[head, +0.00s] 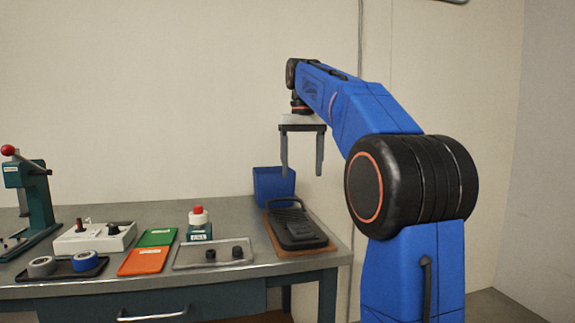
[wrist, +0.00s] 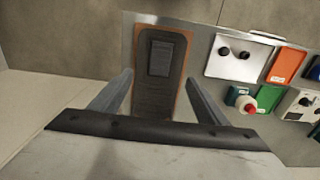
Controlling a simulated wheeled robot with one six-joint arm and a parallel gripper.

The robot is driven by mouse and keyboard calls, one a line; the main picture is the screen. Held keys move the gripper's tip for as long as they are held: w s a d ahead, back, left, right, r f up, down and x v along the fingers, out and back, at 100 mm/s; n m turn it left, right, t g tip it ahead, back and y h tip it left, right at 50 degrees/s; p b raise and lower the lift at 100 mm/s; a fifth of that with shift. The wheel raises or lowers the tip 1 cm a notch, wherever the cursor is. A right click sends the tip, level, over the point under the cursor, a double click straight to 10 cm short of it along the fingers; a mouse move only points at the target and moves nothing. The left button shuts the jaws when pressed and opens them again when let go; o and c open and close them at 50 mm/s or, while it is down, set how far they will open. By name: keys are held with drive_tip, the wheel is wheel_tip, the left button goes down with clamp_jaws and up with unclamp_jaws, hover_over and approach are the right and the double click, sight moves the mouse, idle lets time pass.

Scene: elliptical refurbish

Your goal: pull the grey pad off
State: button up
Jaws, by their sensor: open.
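A dark grey elliptical-trainer pedal (head: 290,222) lies on a brown-orange board (head: 268,232) at the right end of the table. The pedal also shows in the wrist view (wrist: 153,98). A smaller grey rectangular pad (wrist: 160,57) sits on the pedal toward one end; in the head view the pad (head: 300,231) is at the near end. My gripper (head: 301,174) is open and empty, pointing down, well above the pedal. In the wrist view the fingers of my gripper (wrist: 160,78) stand either side of the pedal, apart from it.
A blue bin (head: 273,186) stands behind the pedal. Left of it are a clear tray (head: 190,258) with two black knobs, a red-topped button box (head: 199,222), green (head: 156,237) and orange (head: 143,261) trays, a white box and a teal press.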

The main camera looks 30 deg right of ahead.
sight(300, 227)
drive_tip(key=f, duration=1.1)
drive_tip(key=w+f, duration=0.1)
drive_tip(key=f, duration=0.5)
drive_tip(key=c, duration=1.5)
drive_tip(key=shift+o, duration=0.2)
drive_tip(key=shift+r, duration=0.1)
drive_tip(key=shift+r, duration=2.45)
